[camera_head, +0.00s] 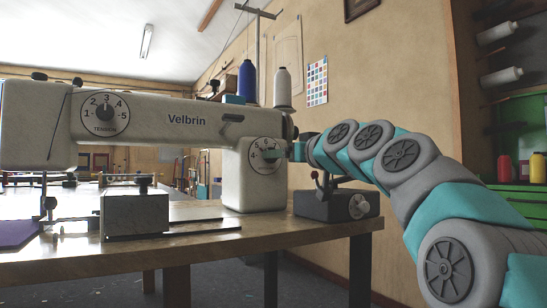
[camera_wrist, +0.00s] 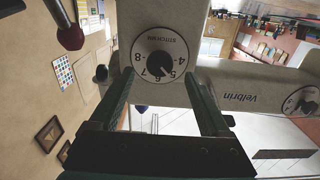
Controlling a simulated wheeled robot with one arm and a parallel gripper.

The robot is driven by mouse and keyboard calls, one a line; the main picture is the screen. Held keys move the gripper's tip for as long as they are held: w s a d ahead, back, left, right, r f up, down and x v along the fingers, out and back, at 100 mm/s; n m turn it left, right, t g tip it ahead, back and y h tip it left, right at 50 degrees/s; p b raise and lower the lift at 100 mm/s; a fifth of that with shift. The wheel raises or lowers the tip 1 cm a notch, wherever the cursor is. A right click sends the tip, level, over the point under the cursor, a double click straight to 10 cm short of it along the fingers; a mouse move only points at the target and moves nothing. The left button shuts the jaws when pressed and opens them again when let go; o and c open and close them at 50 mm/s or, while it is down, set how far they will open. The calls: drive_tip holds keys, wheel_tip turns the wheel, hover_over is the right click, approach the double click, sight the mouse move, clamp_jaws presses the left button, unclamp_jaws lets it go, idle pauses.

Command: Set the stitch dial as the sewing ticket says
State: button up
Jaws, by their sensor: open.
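The stitch dial (camera_head: 259,146) is a white round plate on the pillar of the cream Velbrin sewing machine (camera_head: 250,185). In the wrist view the dial (camera_wrist: 146,42) appears upside down, with numbers 4 to 8 and a dark central knob (camera_wrist: 156,62). The knob seems to point near 6, but the exact setting is hard to tell. My gripper (camera_head: 272,153) is at the dial from the right, hiding part of it. In the wrist view my gripper (camera_wrist: 158,74) is open, its fingers on either side of the dial's lower part. I cannot make out a sewing ticket.
A tension dial (camera_head: 105,113) is on the machine's left end. A dark box with a lever and knob (camera_head: 325,204) stands on the table (camera_head: 200,240) beneath my arm. Blue (camera_head: 247,82) and white (camera_head: 282,88) thread cones stand above. A colour chart (camera_head: 317,81) hangs on the wall.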

drive_tip(key=shift+x, duration=2.4)
clamp_jaws()
